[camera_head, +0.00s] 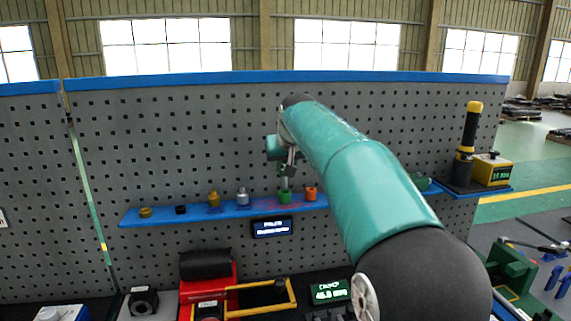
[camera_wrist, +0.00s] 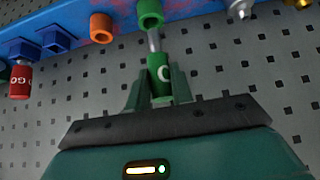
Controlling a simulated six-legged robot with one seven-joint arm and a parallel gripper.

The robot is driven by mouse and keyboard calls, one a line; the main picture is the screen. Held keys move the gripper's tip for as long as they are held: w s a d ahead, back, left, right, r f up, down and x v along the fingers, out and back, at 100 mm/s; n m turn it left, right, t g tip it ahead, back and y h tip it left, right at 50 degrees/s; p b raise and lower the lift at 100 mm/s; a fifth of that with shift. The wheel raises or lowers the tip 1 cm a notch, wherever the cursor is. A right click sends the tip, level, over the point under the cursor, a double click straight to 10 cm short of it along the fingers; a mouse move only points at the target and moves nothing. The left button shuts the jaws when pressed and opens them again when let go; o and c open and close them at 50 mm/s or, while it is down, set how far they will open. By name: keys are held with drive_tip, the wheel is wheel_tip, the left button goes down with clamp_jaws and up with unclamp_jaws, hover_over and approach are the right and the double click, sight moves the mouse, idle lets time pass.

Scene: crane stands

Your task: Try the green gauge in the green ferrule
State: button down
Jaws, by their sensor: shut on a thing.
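The green gauge (camera_wrist: 160,78) has a green handle and a thin metal pin, and is upright between the fingers. My gripper (camera_wrist: 158,96) is shut on its handle; it also shows in the head view (camera_head: 288,164), above the shelf. The green ferrule (camera_head: 285,196) stands on the blue shelf (camera_head: 228,211), directly below the gauge. In the wrist view the green ferrule (camera_wrist: 150,12) is at the top, and the pin's tip meets its rim. I cannot tell whether the tip is inside the bore or just above it.
An orange ferrule (camera_head: 310,193) stands close beside the green one; a silver piece (camera_head: 242,197) stands on the other side. Gold and black pieces are further left. A red gauge (camera_wrist: 20,80) hangs beside blue holders (camera_wrist: 54,40). The perforated panel (camera_head: 170,150) rises behind the shelf.

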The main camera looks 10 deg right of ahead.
drive_tip(key=shift+f, duration=1.65)
idle(1.3)
drive_tip(key=shift+r, duration=0.1)
drive_tip(key=shift+r, duration=3.2)
